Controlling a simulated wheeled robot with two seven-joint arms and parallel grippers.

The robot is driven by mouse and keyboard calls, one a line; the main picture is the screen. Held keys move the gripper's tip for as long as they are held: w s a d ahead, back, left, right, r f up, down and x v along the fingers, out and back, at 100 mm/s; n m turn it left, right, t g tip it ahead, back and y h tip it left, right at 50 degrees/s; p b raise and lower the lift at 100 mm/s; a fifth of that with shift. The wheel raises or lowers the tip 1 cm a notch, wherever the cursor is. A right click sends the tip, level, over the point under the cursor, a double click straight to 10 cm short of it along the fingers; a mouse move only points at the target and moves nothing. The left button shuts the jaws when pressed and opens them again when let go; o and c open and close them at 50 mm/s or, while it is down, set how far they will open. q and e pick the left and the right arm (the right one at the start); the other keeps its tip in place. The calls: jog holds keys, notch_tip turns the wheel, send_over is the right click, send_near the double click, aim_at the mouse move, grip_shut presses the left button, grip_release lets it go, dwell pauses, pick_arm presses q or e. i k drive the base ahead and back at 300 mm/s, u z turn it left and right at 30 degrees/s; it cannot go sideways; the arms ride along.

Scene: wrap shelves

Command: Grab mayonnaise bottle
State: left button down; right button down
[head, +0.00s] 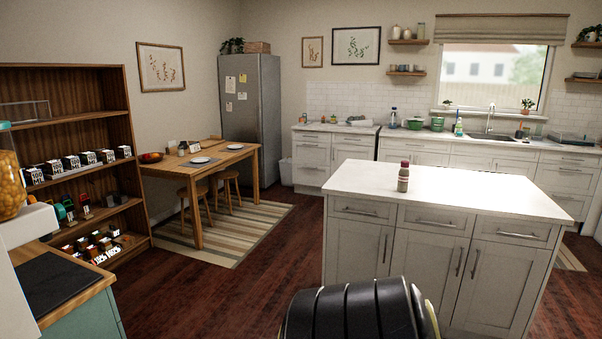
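A small bottle (403,178) with a dark red cap and a pale, pinkish body stands upright near the front edge of the white-topped island (480,184). Its label is too small to read, so I cannot tell for sure that it is the mayonnaise bottle. Nothing touches it. Neither my left nor my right gripper is in view. A black, ribbed rounded shape at the bottom centre partly covers the island's front.
A wooden shelf unit (66,116) with small packages stands at the left. A wooden table (200,165) with stools stands on a striped rug (227,240). A back counter (450,142) runs behind the island. The dark wood floor (190,290) between shelf and island is clear.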

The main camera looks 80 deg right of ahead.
aim_at(404, 174)
jog(key=z, duration=3.25)
jog(key=i, duration=3.65)
jog(key=z, duration=0.1)
